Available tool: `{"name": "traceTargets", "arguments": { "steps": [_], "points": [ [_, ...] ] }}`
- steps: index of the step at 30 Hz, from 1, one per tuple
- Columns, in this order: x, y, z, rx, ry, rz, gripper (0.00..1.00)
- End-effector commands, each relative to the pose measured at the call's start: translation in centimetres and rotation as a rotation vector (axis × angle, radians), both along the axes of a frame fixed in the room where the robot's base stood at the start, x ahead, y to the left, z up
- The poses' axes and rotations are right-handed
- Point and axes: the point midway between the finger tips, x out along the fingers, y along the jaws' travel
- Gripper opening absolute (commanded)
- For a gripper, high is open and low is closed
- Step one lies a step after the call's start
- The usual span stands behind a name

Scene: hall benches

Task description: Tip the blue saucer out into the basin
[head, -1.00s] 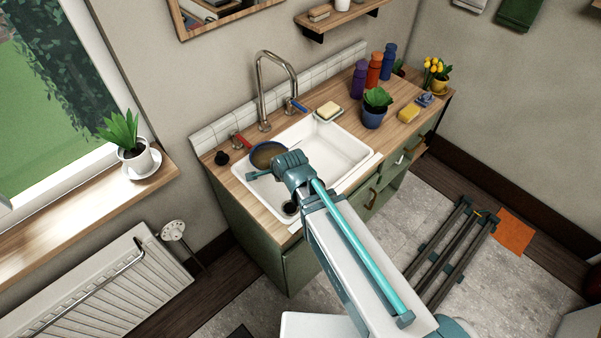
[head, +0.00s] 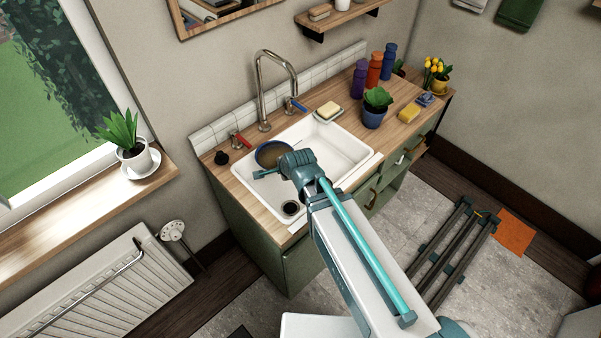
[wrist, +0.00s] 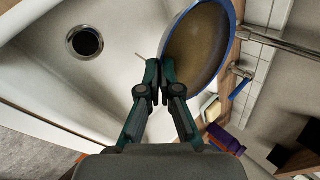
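The blue saucer (head: 272,153) has a blue rim and a brownish inside. In the head view it is over the back left part of the white basin (head: 340,150). My gripper (head: 282,166) is at its near side, above the basin. In the wrist view the saucer (wrist: 205,45) is at the top, right of the fingertips. My gripper (wrist: 157,72) is closed there, with its fingertips at the saucer's rim, and appears to grip it. The basin floor with its dark drain (wrist: 86,42) shows to the left.
A tall tap (head: 262,90) stands behind the basin, with red (head: 241,141) and blue (head: 296,105) handles beside it. A soap dish (head: 329,111) sits on the back rim. A potted plant (head: 376,106) and bottles (head: 374,72) stand to the right.

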Motion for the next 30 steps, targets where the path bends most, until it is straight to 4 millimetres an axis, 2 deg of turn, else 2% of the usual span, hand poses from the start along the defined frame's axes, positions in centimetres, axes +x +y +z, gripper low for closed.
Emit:
{"name": "traceTargets", "arguments": {
  "steps": [30],
  "points": [
    [0.9, -1.9, -0.6, 0.015, 0.007, -0.002, 0.00]
  ]
}}
